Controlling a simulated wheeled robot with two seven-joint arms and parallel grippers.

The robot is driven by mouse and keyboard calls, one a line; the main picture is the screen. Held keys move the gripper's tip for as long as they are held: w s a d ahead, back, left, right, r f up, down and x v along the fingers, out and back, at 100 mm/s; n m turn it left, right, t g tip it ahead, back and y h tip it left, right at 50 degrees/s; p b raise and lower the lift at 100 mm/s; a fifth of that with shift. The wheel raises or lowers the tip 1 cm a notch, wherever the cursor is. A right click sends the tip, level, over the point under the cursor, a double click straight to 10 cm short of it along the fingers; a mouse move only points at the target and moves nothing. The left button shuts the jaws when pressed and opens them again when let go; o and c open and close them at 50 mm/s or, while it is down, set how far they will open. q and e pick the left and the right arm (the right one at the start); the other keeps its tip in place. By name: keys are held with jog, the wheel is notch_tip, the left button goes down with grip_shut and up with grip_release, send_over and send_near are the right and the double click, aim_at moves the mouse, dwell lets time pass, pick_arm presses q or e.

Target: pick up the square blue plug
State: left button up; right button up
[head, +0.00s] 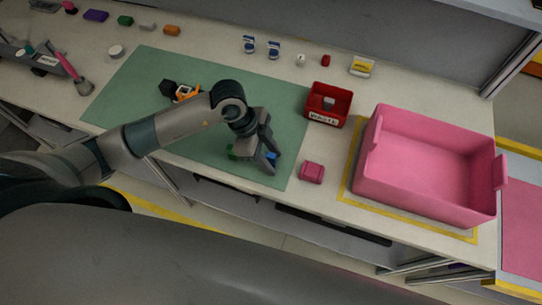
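A small blue piece (272,155), which looks like the square blue plug, lies on the green mat (135,88) near its front right edge. My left gripper (266,158) reaches down over it with the fingers pointing at the mat. The fingers look spread apart, with the blue piece at the fingertips and partly hidden by them. I cannot tell whether they touch it. A green piece (232,152) shows just left of the fingers, partly hidden. My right gripper is out of view.
A pink block (312,172) lies right of the mat. A red bin (330,104) stands behind it, and a large pink crate (430,165) is at the right. A black and orange part (186,93) sits behind my arm. Several small items line the back.

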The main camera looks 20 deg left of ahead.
aim_at(275, 156)
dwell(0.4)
pick_arm(q)
grip_shut()
jog(key=shift+r, duration=0.35)
notch_tip(275, 156, up, 3)
jog(key=shift+d+r+b, duration=0.15)
jog(key=shift+b, duration=0.85)
jog(key=s+d+r, duration=0.7)
jog(key=s, duration=0.1)
jog(key=shift+s+d+b, duration=0.25)
jog(key=shift+s+b, duration=0.05)
jog(key=shift+b, duration=0.05)
